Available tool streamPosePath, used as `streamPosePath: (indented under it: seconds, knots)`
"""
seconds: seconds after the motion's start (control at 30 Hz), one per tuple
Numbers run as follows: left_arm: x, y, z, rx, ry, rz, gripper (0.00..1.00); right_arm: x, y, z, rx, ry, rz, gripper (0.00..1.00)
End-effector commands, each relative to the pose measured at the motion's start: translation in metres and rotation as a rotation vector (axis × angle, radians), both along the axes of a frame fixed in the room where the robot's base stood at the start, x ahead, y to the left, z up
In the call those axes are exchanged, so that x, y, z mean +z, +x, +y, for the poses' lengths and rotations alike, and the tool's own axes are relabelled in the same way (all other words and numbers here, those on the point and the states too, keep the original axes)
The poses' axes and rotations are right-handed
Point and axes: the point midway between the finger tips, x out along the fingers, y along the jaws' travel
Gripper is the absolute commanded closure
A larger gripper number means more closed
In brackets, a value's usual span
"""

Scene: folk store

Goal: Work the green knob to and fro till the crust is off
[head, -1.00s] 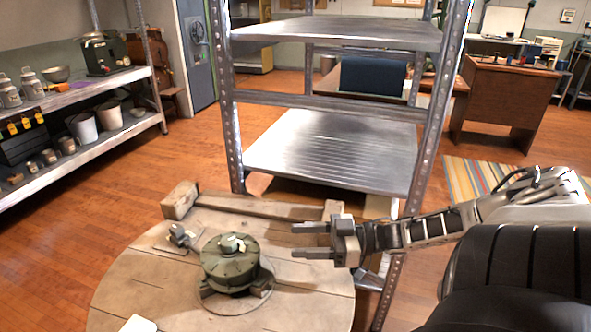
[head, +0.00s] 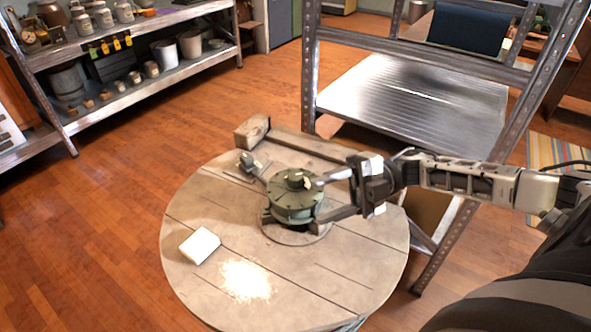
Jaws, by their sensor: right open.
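The green knob (head: 296,207) is a squat, round, dull green drum with a smaller raised cap on top. It stands on a round base plate on the round wooden table (head: 195,290). My right gripper (head: 322,199) is open, coming in from the right, with its fingertips at the knob's right side. I cannot tell whether they touch it. I cannot clearly make out a crust on the knob. My left gripper is not in view.
A white block (head: 199,246) and a patch of pale crumbs (head: 246,281) lie on the table's front left. A small metal fitting (head: 249,163) and wooden beams (head: 310,150) lie behind the knob. A metal shelf rack (head: 415,100) stands close behind.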

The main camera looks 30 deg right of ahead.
Motion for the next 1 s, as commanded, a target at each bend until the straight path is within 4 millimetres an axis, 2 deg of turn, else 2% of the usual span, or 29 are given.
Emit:
streamPosePath:
  seconds: [0.03,0.1,0.2,0.33,0.43,0.6,0.73,0.87,1.0]
  knots:
    - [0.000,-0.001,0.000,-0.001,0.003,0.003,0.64,0.010,0.003,0.016,0.114,-0.070,-0.204,0.46]
    - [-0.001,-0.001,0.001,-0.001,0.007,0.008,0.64,0.012,0.003,0.031,0.289,-0.177,-0.482,0.46]
    - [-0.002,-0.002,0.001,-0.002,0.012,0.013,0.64,0.013,0.011,0.041,0.555,-0.324,-0.863,0.46]
    - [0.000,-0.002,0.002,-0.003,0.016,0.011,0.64,0.025,0.040,0.037,0.937,-0.508,-1.303,0.46]
    - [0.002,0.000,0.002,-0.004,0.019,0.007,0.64,0.047,0.071,0.023,1.238,-0.645,-1.546,0.46]
    - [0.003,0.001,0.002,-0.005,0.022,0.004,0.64,0.094,0.111,0.000,1.641,-0.818,-1.732,0.46]
    - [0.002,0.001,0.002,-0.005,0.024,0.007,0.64,0.115,0.123,-0.009,1.791,-0.882,-1.759,0.46]
    - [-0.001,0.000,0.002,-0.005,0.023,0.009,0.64,0.111,0.125,-0.011,1.825,-0.892,-1.762,0.46]
    - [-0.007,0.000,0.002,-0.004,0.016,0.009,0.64,0.088,0.125,-0.011,1.820,-0.888,-1.760,0.46]
